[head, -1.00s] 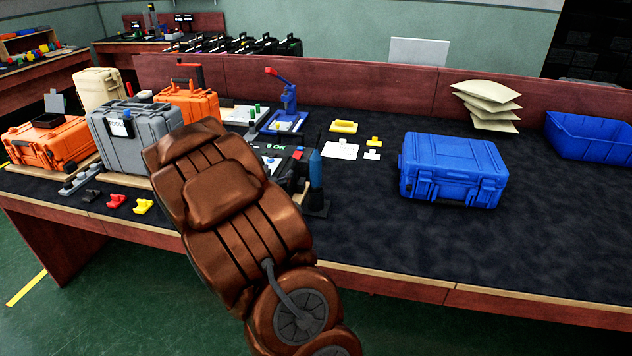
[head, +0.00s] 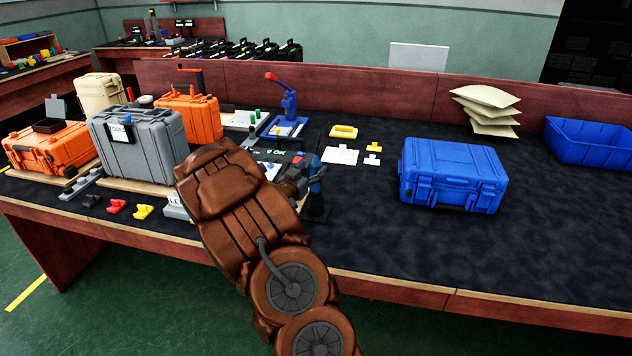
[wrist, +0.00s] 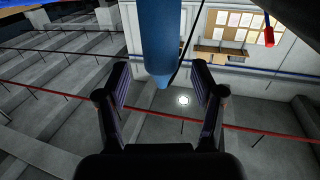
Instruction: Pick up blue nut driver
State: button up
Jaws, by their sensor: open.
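The blue nut driver (head: 316,168) stands upright in a dark holder (head: 317,212) near the front edge of the bench in the head view. In the wrist view the blue nut driver (wrist: 159,35) comes down from the top, between my two fingers. My gripper (wrist: 161,72) is open, with one finger on each side of it and gaps showing. In the head view my gripper (head: 294,184) is beside the driver on its left, partly hidden by my brown arm.
A blue case (head: 453,172) stands to the right on the dark bench top, with a blue bin (head: 590,142) farther right. A grey case (head: 140,142) stands to the left. A blue press (head: 288,110) is behind. The front right of the bench is clear.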

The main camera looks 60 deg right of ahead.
jog(key=shift+w+d+f+p, duration=0.1)
jog(key=shift+w+d+p, duration=0.1)
jog(key=shift+d, duration=0.6)
jog(key=shift+w+d+p, duration=0.1)
jog(key=shift+d+p, duration=0.05)
jog(key=shift+d, duration=0.65)
jog(key=shift+c, duration=0.3)
grip_shut()
